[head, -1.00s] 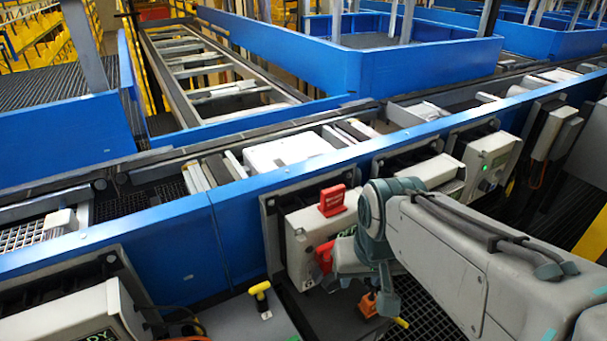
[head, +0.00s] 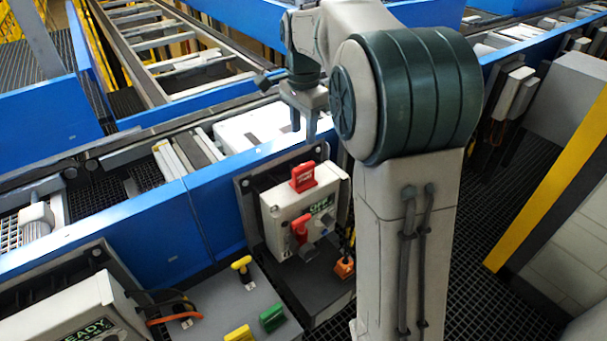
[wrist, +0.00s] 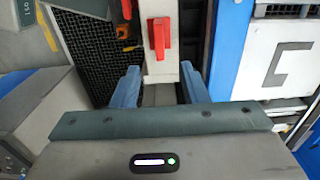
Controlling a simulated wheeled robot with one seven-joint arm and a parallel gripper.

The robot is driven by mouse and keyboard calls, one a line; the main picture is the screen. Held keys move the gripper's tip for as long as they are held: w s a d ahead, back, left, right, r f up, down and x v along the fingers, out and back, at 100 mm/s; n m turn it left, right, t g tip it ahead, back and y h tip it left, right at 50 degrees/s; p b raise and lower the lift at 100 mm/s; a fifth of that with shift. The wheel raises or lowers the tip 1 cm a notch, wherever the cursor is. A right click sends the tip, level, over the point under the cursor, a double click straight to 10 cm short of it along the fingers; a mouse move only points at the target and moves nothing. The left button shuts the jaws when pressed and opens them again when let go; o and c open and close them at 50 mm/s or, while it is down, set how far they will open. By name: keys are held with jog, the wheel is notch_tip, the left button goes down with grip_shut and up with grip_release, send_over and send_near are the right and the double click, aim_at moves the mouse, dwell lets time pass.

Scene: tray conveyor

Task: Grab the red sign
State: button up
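The red sign (head: 303,176) stands upright on top of a white control box (head: 290,205) fixed to the front of the blue conveyor rail. My gripper (head: 304,126) points down above and slightly behind the sign, apart from it. Its fingers are open and empty. In the wrist view the sign (wrist: 159,38) lies beyond the open fingers, roughly centred between them, on the light box top. The lettering on the sign is too small to read.
A red handle (head: 300,229) sits on the box front, with an orange block (head: 344,268) below right. Yellow (head: 241,264) and green (head: 272,318) handles stand on a grey panel at lower left. The blue rail (head: 222,193) runs behind the box. A white package (head: 255,126) lies on the conveyor.

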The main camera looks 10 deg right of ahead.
aim_at(303, 166)
notch_tip(303, 166, down, 8)
jog(key=shift+w+f+p, duration=0.1)
jog(key=shift+f+p, duration=0.1)
jog(key=shift+p, duration=0.1)
jog(key=shift+f+p, duration=0.75)
jog(key=shift+f, duration=1.9)
grip_shut()
